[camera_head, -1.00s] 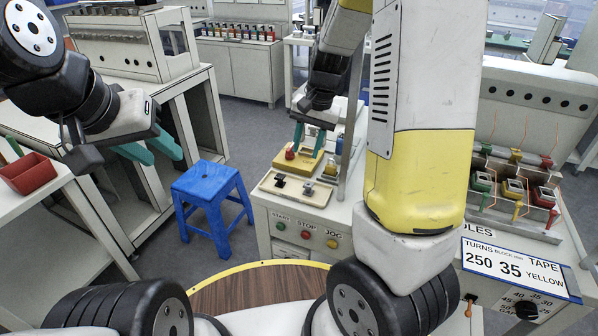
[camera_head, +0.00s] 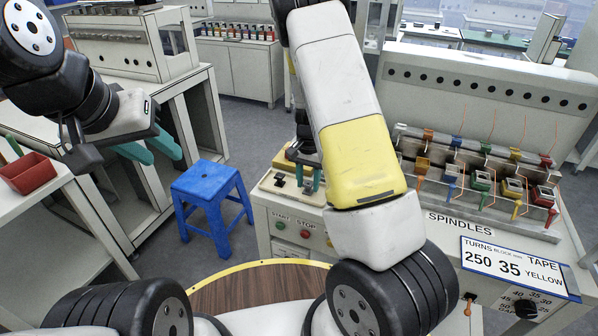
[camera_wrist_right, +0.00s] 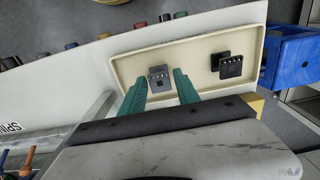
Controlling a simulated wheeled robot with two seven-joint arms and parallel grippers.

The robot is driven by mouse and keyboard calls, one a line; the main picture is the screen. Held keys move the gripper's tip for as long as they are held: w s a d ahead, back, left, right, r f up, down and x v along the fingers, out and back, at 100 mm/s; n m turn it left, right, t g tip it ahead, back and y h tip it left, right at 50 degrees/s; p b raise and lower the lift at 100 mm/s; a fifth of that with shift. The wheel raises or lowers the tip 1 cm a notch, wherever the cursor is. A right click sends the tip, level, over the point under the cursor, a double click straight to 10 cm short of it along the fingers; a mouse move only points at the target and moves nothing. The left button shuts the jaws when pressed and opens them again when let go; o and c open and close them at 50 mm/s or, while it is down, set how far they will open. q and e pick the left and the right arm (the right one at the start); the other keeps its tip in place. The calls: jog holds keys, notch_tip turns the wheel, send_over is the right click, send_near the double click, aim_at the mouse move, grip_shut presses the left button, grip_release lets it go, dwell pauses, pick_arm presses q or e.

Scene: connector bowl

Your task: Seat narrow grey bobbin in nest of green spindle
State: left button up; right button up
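The grey bobbin (camera_wrist_right: 159,77) lies in the cream tray (camera_wrist_right: 118,56). In the right wrist view it shows between the two teal fingertips of my right gripper (camera_wrist_right: 161,80), with gaps at its sides. The gripper is open; I cannot tell how far its tips are above the tray. In the head view my right gripper (camera_head: 309,183) is over the right part of the tray (camera_head: 290,197), partly hidden by my arm. The green spindle (camera_head: 481,182) stands in the rack at the right. My left gripper (camera_head: 150,148) is open and empty.
A black bobbin (camera_wrist_right: 230,66) lies in the same tray. A yellow block (camera_head: 285,160) is behind the tray. Orange (camera_head: 422,166), blue (camera_head: 451,175), yellow (camera_head: 513,188) and red (camera_head: 543,196) spindles flank the green one. A blue stool (camera_head: 208,188) stands left of the bench.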

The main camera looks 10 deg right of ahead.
jog(key=shift+f, duration=0.3)
grip_shut()
jog(key=shift+r, duration=0.1)
